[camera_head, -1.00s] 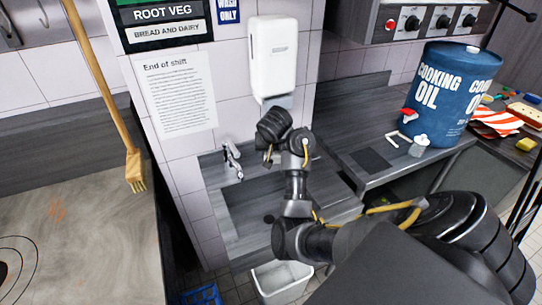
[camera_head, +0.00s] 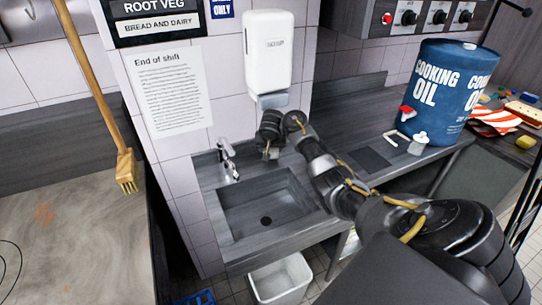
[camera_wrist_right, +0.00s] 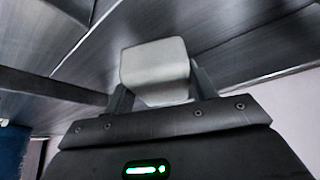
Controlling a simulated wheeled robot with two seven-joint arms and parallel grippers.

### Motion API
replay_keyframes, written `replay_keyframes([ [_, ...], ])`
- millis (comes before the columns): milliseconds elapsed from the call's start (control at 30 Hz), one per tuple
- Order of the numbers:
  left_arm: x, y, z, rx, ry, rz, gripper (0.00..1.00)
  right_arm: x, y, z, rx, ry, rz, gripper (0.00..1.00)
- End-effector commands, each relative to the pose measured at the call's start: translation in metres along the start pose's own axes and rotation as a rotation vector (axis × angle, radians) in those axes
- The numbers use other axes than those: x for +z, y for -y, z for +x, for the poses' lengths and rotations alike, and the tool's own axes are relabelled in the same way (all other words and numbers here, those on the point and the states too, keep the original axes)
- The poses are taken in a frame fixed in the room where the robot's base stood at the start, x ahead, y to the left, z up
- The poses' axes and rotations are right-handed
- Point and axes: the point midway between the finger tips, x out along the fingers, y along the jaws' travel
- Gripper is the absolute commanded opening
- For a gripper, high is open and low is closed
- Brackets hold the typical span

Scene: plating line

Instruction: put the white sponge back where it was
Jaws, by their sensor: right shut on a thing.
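The white sponge (camera_wrist_right: 155,68) is a pale block between the two fingers of my right gripper (camera_wrist_right: 160,88) in the right wrist view. In the head view my right gripper (camera_head: 268,152) hangs over the back of the sink (camera_head: 235,222), just below the white wall dispenser (camera_head: 270,55). The gripper is shut on the sponge; in the head view the sponge is hard to make out. The sponge is held clear above the dark counter surface. My left gripper is not in view.
A white bin (camera_head: 280,280) is below the sink. A broom (camera_head: 95,90) leans at left.

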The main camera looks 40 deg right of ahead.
Motion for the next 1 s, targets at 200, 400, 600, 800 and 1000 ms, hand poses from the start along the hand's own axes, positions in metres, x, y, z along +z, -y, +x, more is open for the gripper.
replay_keyframes([
  [200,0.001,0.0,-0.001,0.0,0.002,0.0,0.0,0.014,-0.001,0.023,0.003,0.001,-0.003,0.34],
  [400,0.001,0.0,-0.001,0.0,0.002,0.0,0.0,0.015,-0.001,0.024,0.002,0.001,-0.001,0.34],
  [600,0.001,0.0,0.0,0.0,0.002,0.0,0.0,0.017,-0.001,0.027,0.002,0.002,-0.003,0.34],
  [800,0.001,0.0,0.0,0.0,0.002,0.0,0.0,0.017,-0.001,0.028,0.001,0.001,-0.002,0.73],
  [1000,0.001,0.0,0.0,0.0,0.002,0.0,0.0,0.017,-0.001,0.028,0.002,0.002,-0.002,0.77],
])
